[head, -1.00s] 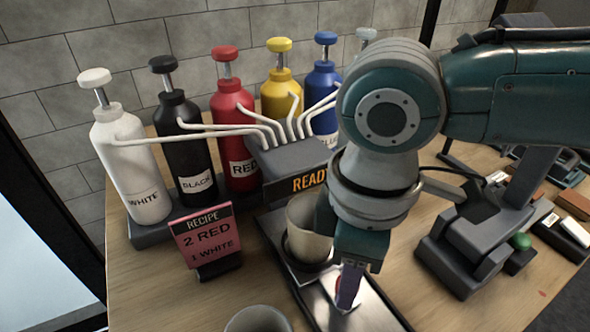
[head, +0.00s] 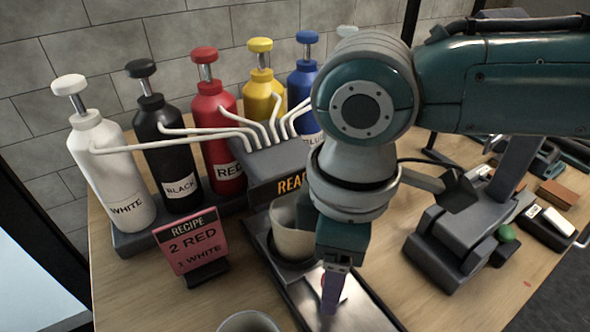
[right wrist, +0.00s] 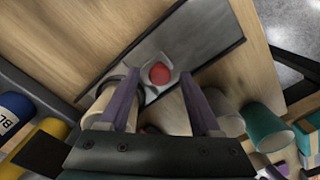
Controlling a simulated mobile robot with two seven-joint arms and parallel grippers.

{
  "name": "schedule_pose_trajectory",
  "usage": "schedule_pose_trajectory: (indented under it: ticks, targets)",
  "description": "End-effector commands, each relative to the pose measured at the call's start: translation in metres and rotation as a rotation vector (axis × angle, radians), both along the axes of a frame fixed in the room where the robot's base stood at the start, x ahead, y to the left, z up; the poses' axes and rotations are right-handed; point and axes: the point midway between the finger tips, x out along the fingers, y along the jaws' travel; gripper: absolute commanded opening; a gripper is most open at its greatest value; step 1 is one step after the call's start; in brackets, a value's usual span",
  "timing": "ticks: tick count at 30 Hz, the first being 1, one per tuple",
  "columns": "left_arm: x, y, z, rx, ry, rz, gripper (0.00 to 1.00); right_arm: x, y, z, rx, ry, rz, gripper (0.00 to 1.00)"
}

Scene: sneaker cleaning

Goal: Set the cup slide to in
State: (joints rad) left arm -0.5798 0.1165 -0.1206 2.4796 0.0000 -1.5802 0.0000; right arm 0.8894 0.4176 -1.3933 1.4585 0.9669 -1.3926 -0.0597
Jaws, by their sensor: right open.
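The cup slide is a metal track (head: 372,312) with a dark frame, running from under the READY dispenser toward the front. A pale cup (head: 288,238) stands in its holder on the track, near the dispenser, partly hidden by my right arm. A round red knob (right wrist: 160,73) sits on a metal plate beside the cup. My right gripper (head: 331,300) points down over the knob. In the right wrist view its purple fingers (right wrist: 159,80) are open, one on each side of the knob; contact cannot be told. My left gripper is not in view.
Paint pump bottles with white tubes stand behind, including a white (head: 112,175) and a red one (head: 218,135). A pink recipe card (head: 188,242) stands left of the track. Another cup (head: 248,322) is at the bottom edge. A dark stand (head: 450,245) is at right.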

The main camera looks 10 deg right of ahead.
Motion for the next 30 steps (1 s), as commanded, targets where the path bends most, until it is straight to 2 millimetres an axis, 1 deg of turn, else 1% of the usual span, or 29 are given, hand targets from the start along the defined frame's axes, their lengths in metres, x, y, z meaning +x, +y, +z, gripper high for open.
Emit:
schedule_pose_trajectory:
  ticks: [9, 12, 15, 20, 27, 30]
  targets:
    - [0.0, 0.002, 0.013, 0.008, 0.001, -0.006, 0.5, 0.001, 0.0, 0.061, 0.002, -0.004, 0.001, 0.64]
    - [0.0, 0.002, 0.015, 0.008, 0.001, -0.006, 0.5, 0.001, 0.0, 0.078, 0.002, -0.004, 0.001, 0.64]
    - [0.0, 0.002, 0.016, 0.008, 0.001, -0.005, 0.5, 0.001, 0.0, 0.089, 0.002, -0.003, 0.0, 0.64]
    - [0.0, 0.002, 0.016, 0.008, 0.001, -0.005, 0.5, 0.0, 0.0, 0.096, 0.0, -0.001, 0.0, 0.64]
    - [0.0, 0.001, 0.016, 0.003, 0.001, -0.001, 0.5, 0.0, 0.0, 0.096, 0.002, -0.001, 0.0, 0.63]
    - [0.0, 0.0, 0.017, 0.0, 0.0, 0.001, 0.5, -0.004, 0.0, 0.092, 0.038, 0.004, 0.0, 0.63]
